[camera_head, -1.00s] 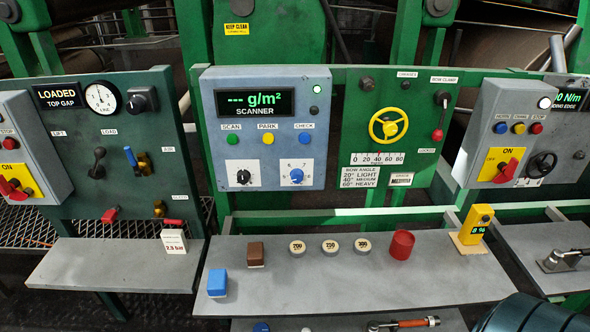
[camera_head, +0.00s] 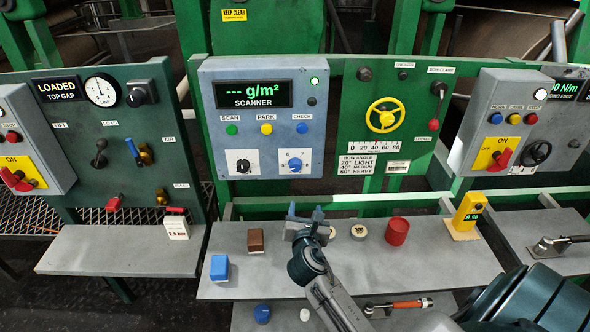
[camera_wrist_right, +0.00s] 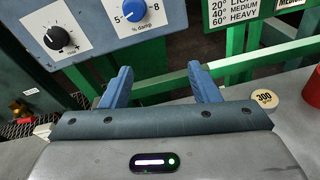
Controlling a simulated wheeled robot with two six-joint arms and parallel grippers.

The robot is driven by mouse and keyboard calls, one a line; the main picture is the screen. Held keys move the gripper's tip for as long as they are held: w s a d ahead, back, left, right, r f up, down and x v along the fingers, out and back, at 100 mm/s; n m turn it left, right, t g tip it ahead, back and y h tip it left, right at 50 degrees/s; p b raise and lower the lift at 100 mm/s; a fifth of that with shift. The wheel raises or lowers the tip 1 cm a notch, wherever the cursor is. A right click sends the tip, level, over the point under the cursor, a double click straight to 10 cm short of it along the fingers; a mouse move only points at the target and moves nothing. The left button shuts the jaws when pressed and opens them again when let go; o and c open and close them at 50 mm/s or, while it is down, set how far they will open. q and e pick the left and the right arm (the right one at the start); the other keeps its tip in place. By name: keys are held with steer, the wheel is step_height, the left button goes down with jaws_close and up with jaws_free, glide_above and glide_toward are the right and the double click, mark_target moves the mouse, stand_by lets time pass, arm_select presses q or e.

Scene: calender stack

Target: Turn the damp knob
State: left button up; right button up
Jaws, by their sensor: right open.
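The damp knob (camera_head: 295,164) is a blue round knob on a white dial plate, low right on the blue-grey scanner box (camera_head: 225,109). It also shows in the right wrist view (camera_wrist_right: 133,11), above the words "% damp". My right gripper (camera_head: 305,211) has blue fingers and is over the shelf, below and in front of the knob, apart from it. In the right wrist view my right gripper (camera_wrist_right: 160,82) is open with nothing between its fingers. The knob is beyond and above the left finger there. My left gripper is not in view.
A black knob (camera_head: 243,165) sits left of the damp knob on the same box. The shelf (camera_head: 225,289) holds a blue block (camera_head: 219,268), a brown block (camera_head: 255,240), a round disc (camera_head: 358,232) and a red cylinder (camera_head: 396,231). A yellow handwheel (camera_head: 386,115) is to the right.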

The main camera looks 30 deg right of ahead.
mark_target(295, 168)
steer(key=w+d+r+n, duration=0.1)
steer(key=w+n, duration=0.1)
steer(key=w, duration=0.2)
steer(key=w+d+r+n+t+p, duration=0.1)
steer(key=w+d+n, duration=0.1)
steer(key=w, duration=0.2)
steer(key=w+d+r+n+p, duration=0.1)
steer(key=w+d, duration=0.1)
steer(key=w, duration=0.3)
steer(key=shift+d+r+n+t+h, duration=0.1)
steer(key=shift+r+n+t+h, duration=0.2)
steer(key=shift+n+t, duration=0.1)
steer(key=shift+s+f, duration=0.1)
steer(key=c, duration=1)
